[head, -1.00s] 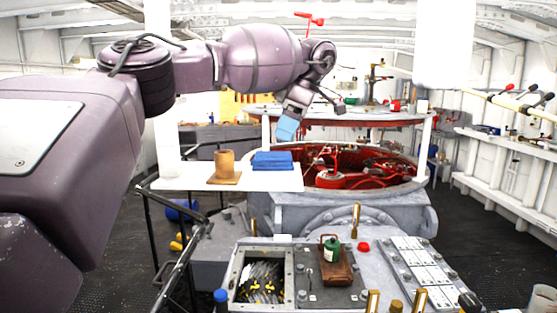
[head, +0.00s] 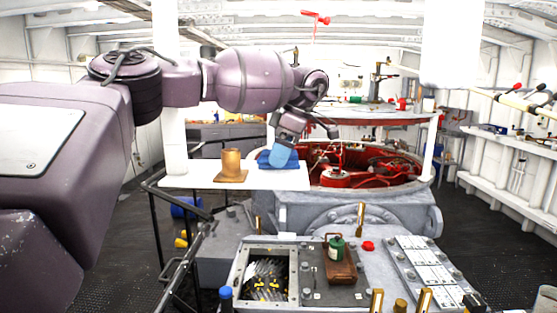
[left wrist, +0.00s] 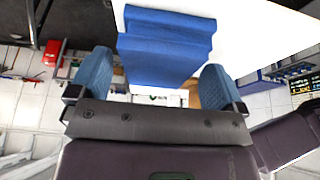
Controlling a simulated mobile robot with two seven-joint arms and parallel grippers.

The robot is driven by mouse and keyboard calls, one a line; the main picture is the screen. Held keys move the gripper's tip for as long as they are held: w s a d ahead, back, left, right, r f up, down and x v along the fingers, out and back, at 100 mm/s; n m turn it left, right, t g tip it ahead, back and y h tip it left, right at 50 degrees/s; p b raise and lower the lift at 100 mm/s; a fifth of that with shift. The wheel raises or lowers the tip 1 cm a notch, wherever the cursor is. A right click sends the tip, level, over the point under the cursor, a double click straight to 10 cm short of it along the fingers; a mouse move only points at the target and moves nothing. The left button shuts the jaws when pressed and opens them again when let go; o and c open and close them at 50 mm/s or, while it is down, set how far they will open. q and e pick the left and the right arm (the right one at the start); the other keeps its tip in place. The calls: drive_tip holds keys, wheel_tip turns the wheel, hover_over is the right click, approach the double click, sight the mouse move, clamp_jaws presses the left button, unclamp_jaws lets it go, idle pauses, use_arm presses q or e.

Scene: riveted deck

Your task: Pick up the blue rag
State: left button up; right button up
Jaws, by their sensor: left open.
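The blue rag (head: 292,163) is a folded stack on a white shelf (head: 205,181), partly hidden behind my left gripper in the head view. My left gripper (head: 281,157) points down at the rag, with its light blue fingertips at the rag's near side. In the left wrist view the rag (left wrist: 163,45) lies ahead of and between the two open blue fingers of my left gripper (left wrist: 157,82). A gap shows between each finger and the cloth. My right gripper is not in view.
A tan cup (head: 231,163) on a small board stands left of the rag on the shelf. A round open red-lined housing (head: 400,182) is right of the shelf.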

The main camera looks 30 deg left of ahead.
use_arm(q)
drive_tip(key=shift+f, duration=0.2)
idle(0.3)
drive_tip(key=c, duration=1)
drive_tip(key=shift+r, duration=0.1)
wheel_tip(320, 180, up, 20)
drive_tip(key=shift+r, duration=0.15)
idle(0.4)
drive_tip(key=shift+o, duration=1.1)
drive_tip(key=shift+c, duration=0.8)
